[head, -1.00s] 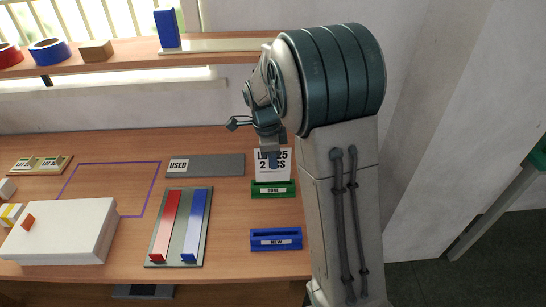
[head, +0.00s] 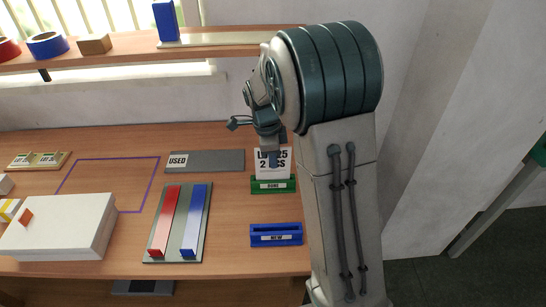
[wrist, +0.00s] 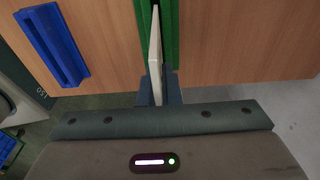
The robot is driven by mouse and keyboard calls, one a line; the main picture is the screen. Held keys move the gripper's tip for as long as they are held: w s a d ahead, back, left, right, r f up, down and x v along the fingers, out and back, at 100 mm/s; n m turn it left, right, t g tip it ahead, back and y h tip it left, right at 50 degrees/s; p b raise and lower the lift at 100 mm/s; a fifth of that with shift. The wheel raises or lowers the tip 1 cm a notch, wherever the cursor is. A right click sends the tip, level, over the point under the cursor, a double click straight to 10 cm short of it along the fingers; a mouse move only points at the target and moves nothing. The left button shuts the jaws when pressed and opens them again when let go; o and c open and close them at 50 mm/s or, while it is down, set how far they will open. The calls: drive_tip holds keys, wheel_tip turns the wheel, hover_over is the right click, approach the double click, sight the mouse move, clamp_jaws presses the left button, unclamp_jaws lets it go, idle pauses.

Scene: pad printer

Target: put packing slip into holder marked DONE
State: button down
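The white packing slip (head: 287,170), printed with large dark text, stands upright at the green holder marked DONE (head: 258,186), its lower edge hidden behind the holder's front. My gripper (head: 273,158) is in front of the slip's upper part and shut on it. In the wrist view the slip (wrist: 155,45) shows edge-on between the fingers (wrist: 159,92), over the green holder (wrist: 173,30). How deep the slip sits in the slot cannot be told.
A blue holder (head: 276,228) stands nearer the front edge, below the green one. A grey plate marked USED (head: 220,160) lies to the left. A board with red and blue strips (head: 181,215) and a white box (head: 60,230) lie further left.

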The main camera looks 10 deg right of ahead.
drive_tip(key=shift+f+b, duration=0.55)
drive_tip(key=shift+f, duration=0.35)
drive_tip(key=c, duration=1.6)
unclamp_jaws()
drive_tip(key=shift+o, duration=0.2)
drive_tip(key=shift+r, duration=0.1)
drive_tip(key=shift+r+p, duration=2.25)
drive_tip(key=shift+r, duration=0.7)
drive_tip(key=shift+r, duration=0.1)
